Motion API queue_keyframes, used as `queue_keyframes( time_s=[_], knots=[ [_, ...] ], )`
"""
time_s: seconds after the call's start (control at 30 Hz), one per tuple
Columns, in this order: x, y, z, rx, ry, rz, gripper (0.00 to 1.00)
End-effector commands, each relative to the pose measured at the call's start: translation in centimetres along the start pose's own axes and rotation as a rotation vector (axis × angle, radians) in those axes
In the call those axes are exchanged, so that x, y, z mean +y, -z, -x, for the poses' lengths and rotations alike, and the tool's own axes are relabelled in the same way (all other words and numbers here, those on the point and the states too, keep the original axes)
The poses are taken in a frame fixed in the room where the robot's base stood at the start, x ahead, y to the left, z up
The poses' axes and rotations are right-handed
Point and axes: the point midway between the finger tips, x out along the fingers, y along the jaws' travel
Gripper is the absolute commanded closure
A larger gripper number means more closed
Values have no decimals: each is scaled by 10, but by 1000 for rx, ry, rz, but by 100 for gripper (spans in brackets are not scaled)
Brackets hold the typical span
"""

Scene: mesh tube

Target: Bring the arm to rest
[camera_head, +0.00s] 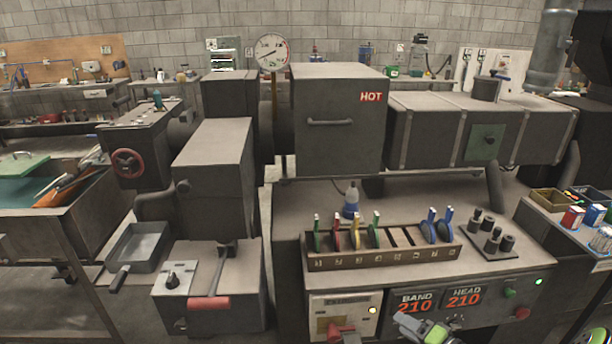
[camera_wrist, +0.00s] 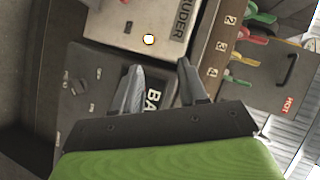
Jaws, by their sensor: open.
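My gripper (camera_head: 408,322) shows at the bottom edge of the head view, in front of the control panel and just below the BAND and HEAD displays (camera_head: 440,301). The panel face and part of a display with the letters BA (camera_wrist: 153,100) lie beyond the fingers. I cannot tell whether the fingertips touch the panel.
A numbered rack (camera_head: 383,257) with several coloured discs stands on the bench above the panel. A red lever handle (camera_head: 209,303) juts out at left. A hot machine box (camera_head: 339,121) stands behind. A side table (camera_head: 566,232) with small boxes is at right.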

Motion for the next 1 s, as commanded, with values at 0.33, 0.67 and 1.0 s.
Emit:
queue_keyframes(
  time_s=[0.33, 0.67, 1.0],
  knots=[
    [-165, -63, 34, -513, -365, 500, 57],
    [-288, -111, 148, -531, -707, 786, 57],
    [-326, -146, 250, -378, -794, 799, 57]
  ],
)
